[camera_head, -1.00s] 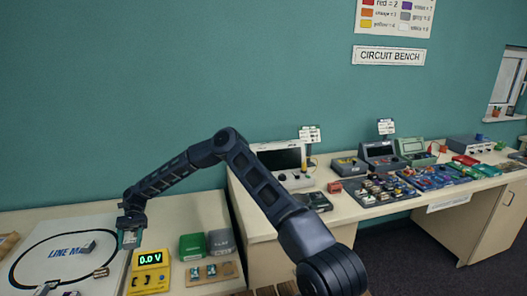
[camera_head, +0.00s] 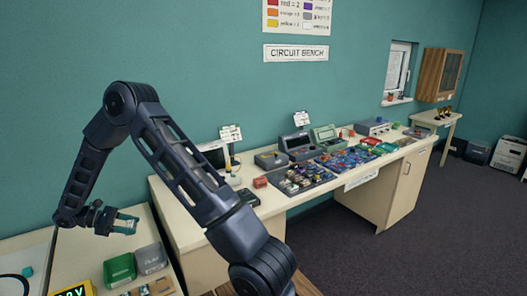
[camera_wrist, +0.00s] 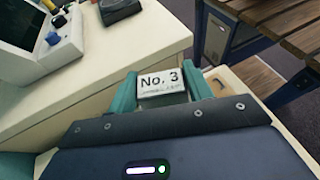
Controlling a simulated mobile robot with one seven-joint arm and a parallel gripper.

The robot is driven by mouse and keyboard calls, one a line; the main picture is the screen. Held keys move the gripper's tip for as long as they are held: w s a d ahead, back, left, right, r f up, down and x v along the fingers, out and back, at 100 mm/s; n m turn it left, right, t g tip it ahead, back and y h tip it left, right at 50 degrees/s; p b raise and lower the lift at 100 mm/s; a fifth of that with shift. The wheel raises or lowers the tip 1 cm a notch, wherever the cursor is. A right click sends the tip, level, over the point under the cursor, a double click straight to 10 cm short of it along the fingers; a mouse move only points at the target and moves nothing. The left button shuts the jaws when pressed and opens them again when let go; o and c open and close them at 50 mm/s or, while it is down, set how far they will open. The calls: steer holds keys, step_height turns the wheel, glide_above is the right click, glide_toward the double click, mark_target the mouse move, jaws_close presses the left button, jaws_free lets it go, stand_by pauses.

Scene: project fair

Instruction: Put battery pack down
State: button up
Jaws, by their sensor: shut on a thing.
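The battery pack, a block with a white label reading "No. 3" (camera_wrist: 161,82), is between the two teal fingers of my gripper (camera_wrist: 162,88) in the wrist view. My gripper is shut on it. In the head view my gripper (camera_head: 125,223) is at the lower left, raised above the left table (camera_head: 75,262). The pack is small there and partly hidden by the fingers.
A green box (camera_head: 119,270) and a grey box (camera_head: 150,258) stand below my gripper, by a yellow meter (camera_head: 75,290). The circuit bench (camera_head: 205,235) to the right holds many parts. Its near corner (camera_wrist: 150,35) looks bare in the wrist view.

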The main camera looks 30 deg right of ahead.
steer(key=d+r+n+t, duration=0.3)
steer(key=d+r, duration=0.5)
steer(key=d, duration=0.4)
step_height(320, 180, up, 7)
steer(key=t, duration=0.1)
glide_above(191, 226)
steer(key=shift+n+h, duration=0.3)
step_height(191, 226, down, 20)
steer(key=shift+w+r, duration=0.1)
steer(key=shift+w, duration=0.05)
steer(key=o, duration=1)
